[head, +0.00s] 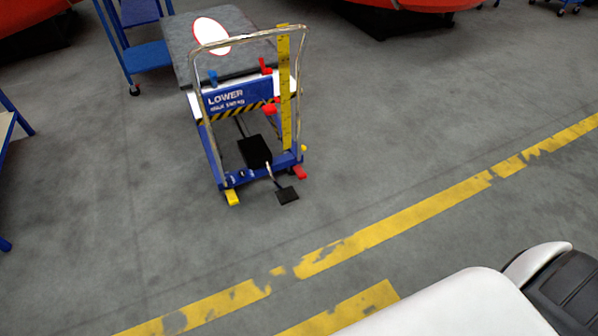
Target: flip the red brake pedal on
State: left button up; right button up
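A blue lift cart (213,162) with a grey top and a tall metal push handle (303,92) stands at the upper middle of the head view. A small red pedal (300,173) sticks out low at the right corner of its base. A yellow pedal (232,198) sticks out at the left corner. A black foot pedal (288,195) lies between them, just above the floor. Red parts also show higher on the cart, one near the top (265,66) and one lower (271,106). The pedal is small, so its tilt is hard to tell.
A white oval object (211,35) lies on the cart top. A blue rack (150,55) stands behind left, and a table edge (6,130) shows at far left. Red bodies (420,4) stand at the back. The grey floor before the cart is clear, crossed by yellow lines (400,222).

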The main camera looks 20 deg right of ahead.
aim_at(300, 173)
jog(key=i+z, duration=0.35)
jog(key=i, duration=0.2)
jog(key=i+z, duration=0.4)
jog(key=i, duration=0.2)
jog(key=i+j+z, duration=0.35)
jog(key=i, duration=0.2)
